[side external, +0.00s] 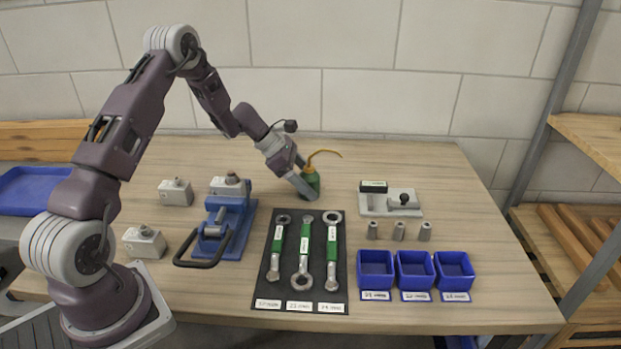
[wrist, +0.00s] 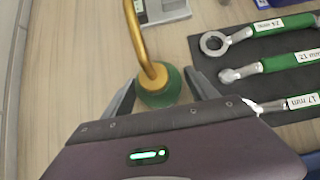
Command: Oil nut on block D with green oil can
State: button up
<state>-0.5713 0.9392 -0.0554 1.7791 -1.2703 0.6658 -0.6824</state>
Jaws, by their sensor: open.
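The green oil can (side external: 312,181) with its curved brass spout stands upright at the back middle of the table. In the wrist view the oil can (wrist: 158,94) is between the two fingers. My gripper (side external: 304,179) is open and low at the can, one finger on each side; I see gaps, so it does not grip it. Grey blocks with nuts on top stand at the left: one at the back (side external: 176,193), one at the front (side external: 144,244), and one (side external: 229,187) in the blue vise (side external: 226,222). I cannot read which is block D.
A dark mat (side external: 265,290) with three green-handled wrenches lies in front of the can. A grey fixture plate (side external: 377,210) is to its right. The wall is close behind the table.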

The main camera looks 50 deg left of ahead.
aim_at(309, 159)
jog(key=c, duration=1.2)
jog(key=shift+r, duration=3.05)
jog(key=shift+c, duration=0.2)
